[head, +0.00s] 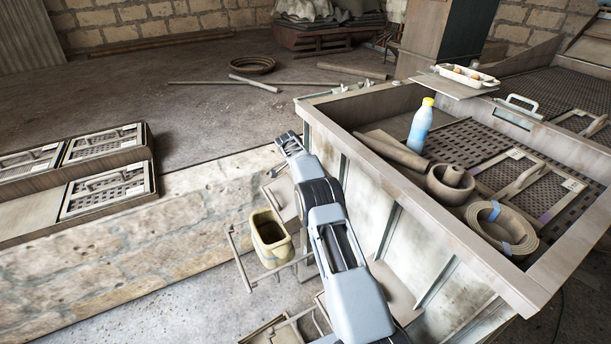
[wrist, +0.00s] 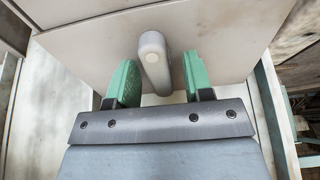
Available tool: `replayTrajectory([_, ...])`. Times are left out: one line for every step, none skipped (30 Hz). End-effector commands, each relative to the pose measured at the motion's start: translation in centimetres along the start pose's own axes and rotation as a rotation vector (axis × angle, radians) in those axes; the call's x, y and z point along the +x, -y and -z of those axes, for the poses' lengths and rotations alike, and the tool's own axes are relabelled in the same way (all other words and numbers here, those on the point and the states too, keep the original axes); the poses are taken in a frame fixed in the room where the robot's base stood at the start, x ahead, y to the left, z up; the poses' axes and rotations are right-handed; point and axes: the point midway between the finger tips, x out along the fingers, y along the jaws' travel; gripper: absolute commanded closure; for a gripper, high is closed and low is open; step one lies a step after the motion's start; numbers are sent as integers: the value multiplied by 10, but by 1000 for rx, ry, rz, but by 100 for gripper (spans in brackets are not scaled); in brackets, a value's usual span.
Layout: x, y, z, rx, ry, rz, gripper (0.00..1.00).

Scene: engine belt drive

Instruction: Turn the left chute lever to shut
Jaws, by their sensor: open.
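The chute lever is a pale grey, rounded bar (wrist: 153,62) in the wrist view. It sits on a whitish panel (wrist: 85,42) and points down the picture, with a slight tilt. My gripper (wrist: 160,80) is open, with one green finger on each side of the lever's lower part. A gap shows between the lever and each finger. In the head view my gripper (head: 288,142) is at the far end of my arm, at the side of the large bin (head: 345,150). The lever is hidden there.
The bin holds a blue bottle (head: 421,126), a bowl (head: 450,185) and a coiled belt (head: 500,228). A yellowish bucket (head: 271,238) sits on a frame beside my arm. A low stone wall (head: 110,255) stands to the left. Open floor (head: 200,110) lies beyond.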

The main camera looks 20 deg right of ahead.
Motion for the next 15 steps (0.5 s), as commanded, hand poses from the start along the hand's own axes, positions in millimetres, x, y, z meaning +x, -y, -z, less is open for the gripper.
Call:
replayTrajectory([0,0,0,0,0,0,53])
replayTrajectory([0,0,0,0,0,0,53])
replayTrajectory([0,0,0,0,0,0,57])
replayTrajectory([0,0,0,0,0,0,60])
replayTrajectory([0,0,0,0,0,0,63])
replayTrajectory([0,0,0,0,0,0,67])
replayTrajectory([0,0,0,0,0,0,69])
replayTrajectory([0,0,0,0,0,-1,72])
replayTrajectory([0,0,0,0,0,-1,76])
replayTrajectory([0,0,0,0,0,-1,79])
replayTrajectory([0,0,0,0,0,-1,82])
replayTrajectory([0,0,0,0,0,-1,86])
replayTrajectory([0,0,0,0,0,-1,89])
replayTrajectory([0,0,0,0,0,-1,92])
replayTrajectory([0,0,0,0,0,-1,95])
